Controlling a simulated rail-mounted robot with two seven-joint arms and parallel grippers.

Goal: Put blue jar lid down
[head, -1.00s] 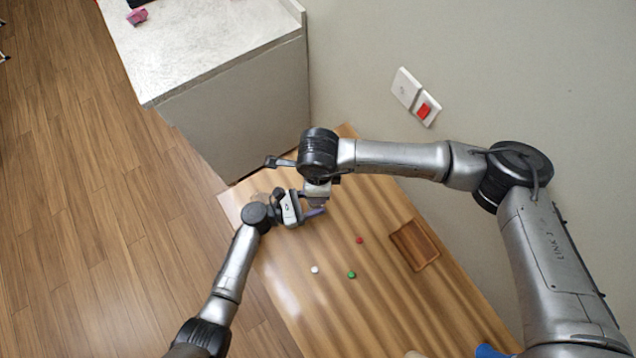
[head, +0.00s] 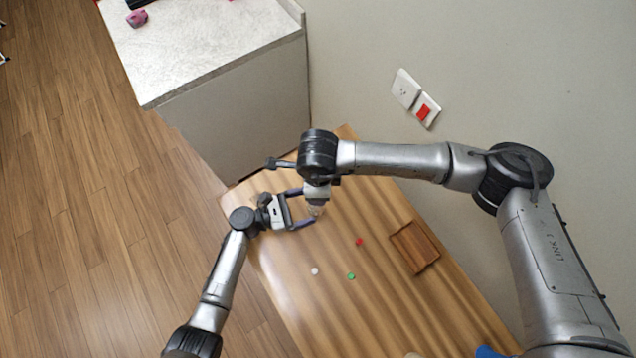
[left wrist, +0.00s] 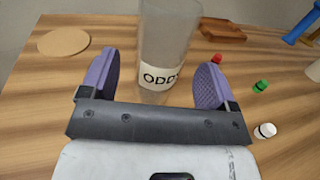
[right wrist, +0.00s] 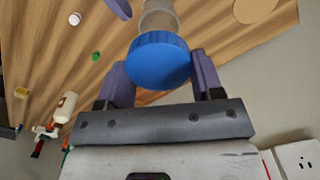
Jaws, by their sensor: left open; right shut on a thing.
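The blue jar lid (right wrist: 158,62) is held between the fingers of my right gripper (right wrist: 160,80), which is shut on it. A clear jar (left wrist: 165,45) with a white label reading "ODD" stands on the wooden table; the lid is above its mouth in the right wrist view, and I cannot tell whether they touch. My left gripper (left wrist: 157,80) is open, its purple fingers on either side of the jar with gaps. In the head view my left gripper (head: 309,207) is beside the jar, below my right wrist, which hides the lid.
A round wooden disc (left wrist: 63,42) lies near the jar. Red (head: 359,241), green (head: 351,276) and white (head: 315,271) caps lie on the table (head: 375,310). A shallow wooden tray (head: 415,247) is by the wall. The front middle of the table is mostly clear.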

